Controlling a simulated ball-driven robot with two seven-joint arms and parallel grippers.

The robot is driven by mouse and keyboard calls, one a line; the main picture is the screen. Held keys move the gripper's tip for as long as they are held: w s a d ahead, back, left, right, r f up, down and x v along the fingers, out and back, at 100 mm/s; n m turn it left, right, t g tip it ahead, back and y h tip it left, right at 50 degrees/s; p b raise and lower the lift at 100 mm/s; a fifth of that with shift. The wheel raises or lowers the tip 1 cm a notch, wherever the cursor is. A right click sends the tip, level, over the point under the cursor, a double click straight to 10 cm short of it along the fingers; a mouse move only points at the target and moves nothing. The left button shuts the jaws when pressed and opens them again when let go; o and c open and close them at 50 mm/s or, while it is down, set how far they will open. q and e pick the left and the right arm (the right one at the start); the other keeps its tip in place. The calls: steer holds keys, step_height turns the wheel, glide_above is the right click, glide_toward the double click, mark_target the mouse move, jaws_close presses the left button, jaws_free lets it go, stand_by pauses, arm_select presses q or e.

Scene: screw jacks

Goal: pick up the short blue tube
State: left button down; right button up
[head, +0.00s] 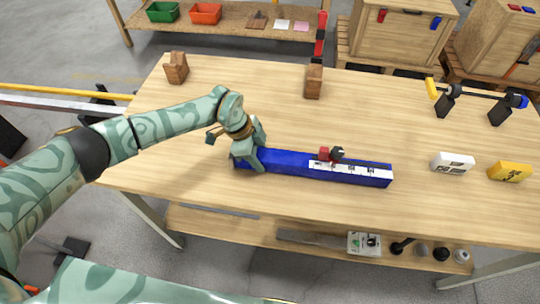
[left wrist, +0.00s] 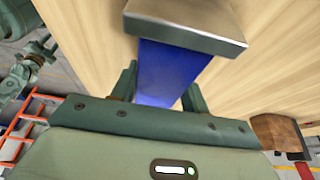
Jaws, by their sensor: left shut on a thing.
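The blue tube (head: 290,163) is a straight, square-edged bar near the front of the wooden table, with a white marked strip along its right part. It looks to lie on or just above the table; I cannot tell which. My left gripper (head: 247,155) is shut on its left end, the arm reaching in from the left. In the left wrist view the blue tube (left wrist: 170,72) shows between the two fingers (left wrist: 160,92). A grey-brown plate at the top of that view hides part of it.
A small red and black piece (head: 331,154) is at the tube's far side. Wooden blocks (head: 176,67) (head: 313,82) stand toward the back. A white box (head: 453,163), a yellow box (head: 509,172) and black stands (head: 445,106) are at the right. The table's middle is clear.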

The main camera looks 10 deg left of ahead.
arm_select(q)
steer(key=shift+w+d+r, duration=0.1)
steer(key=shift+r, duration=0.65)
step_height(320, 180, up, 2)
steer(key=shift+r+p, duration=0.1)
steer(key=shift+p, duration=0.55)
steer(key=s+d+r+p, duration=0.1)
steer(key=s+r+p, duration=0.1)
steer(key=s+r, duration=0.2)
steer(key=s+d+r+p, duration=0.2)
steer(key=s+r, duration=0.3)
steer(key=s, duration=0.4)
steer(key=shift+s+p, duration=0.4)
steer(key=shift+p, duration=0.2)
steer(key=w+a+f+b, duration=0.1)
steer(key=w+f+b, duration=0.2)
steer(key=w, duration=0.1)
steer(key=w+f+b, duration=0.3)
steer(key=w+f, duration=0.1)
steer(key=w+a+f+b, duration=0.1)
steer(key=w+f+b, duration=0.3)
steer(key=shift+w+a, duration=0.35)
steer(key=shift+w+a+f, duration=0.15)
steer(key=shift+w+f, duration=0.1)
steer(key=shift+w, duration=0.25)
